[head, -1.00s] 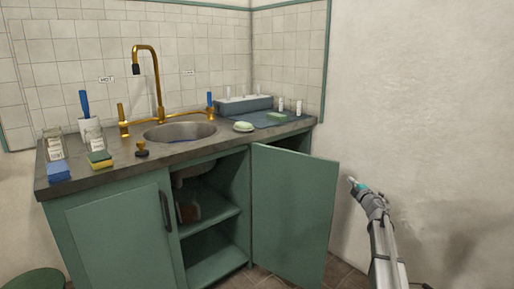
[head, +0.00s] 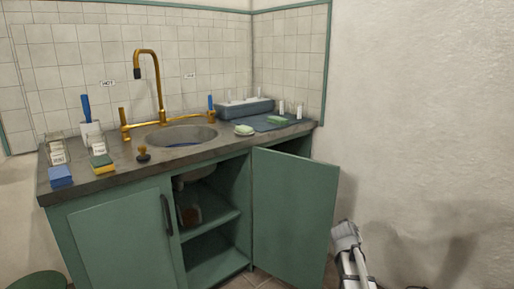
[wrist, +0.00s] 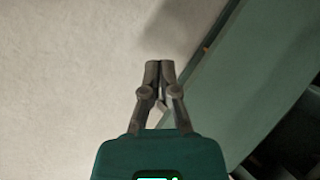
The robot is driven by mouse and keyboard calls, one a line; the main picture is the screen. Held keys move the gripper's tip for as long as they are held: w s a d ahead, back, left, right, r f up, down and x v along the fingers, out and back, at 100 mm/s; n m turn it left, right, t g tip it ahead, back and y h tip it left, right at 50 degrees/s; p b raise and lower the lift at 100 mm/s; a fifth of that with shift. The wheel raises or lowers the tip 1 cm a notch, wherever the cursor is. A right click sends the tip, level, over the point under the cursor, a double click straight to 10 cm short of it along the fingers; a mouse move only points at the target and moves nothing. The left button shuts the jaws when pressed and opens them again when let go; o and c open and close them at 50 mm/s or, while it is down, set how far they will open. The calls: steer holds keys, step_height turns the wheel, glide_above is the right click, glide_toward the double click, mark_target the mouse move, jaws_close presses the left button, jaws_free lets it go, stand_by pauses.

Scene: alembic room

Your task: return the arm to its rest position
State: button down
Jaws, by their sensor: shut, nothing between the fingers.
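My arm (head: 350,255) shows at the lower right of the head view, just right of the open cabinet door. My gripper's fingers are not visible in the head view. In the wrist view my gripper (wrist: 159,68) has its two fingers together with nothing between them. The pale wall lies beyond the fingertips on the left, and the green cabinet door (wrist: 245,75) lies on the right.
The open green door (head: 293,215) stands out from the sink cabinet, close to my arm. The counter (head: 200,153) holds a sink (head: 180,135), brass tap (head: 160,85), sponges and jars. Bare wall (head: 430,120) fills the right side.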

steer(key=s+a+f+m+g+y+p, duration=0.1)
steer(key=s+a+f+g+y, duration=0.2)
steer(key=s+a, duration=0.45)
steer(key=s+a+f+g+y, duration=0.1)
steer(key=s+a+f+g, duration=0.3)
steer(key=s, duration=0.7)
steer(key=s+a+f+m+g+y+p, duration=0.15)
steer(key=s+a+g, duration=0.25)
steer(key=s+a, duration=0.4)
step_height(320, 180, up, 38)
steer(key=d+p, duration=0.1)
steer(key=p, duration=3.6)
steer(key=shift+d+y, duration=0.25)
steer(key=shift+y, duration=0.1)
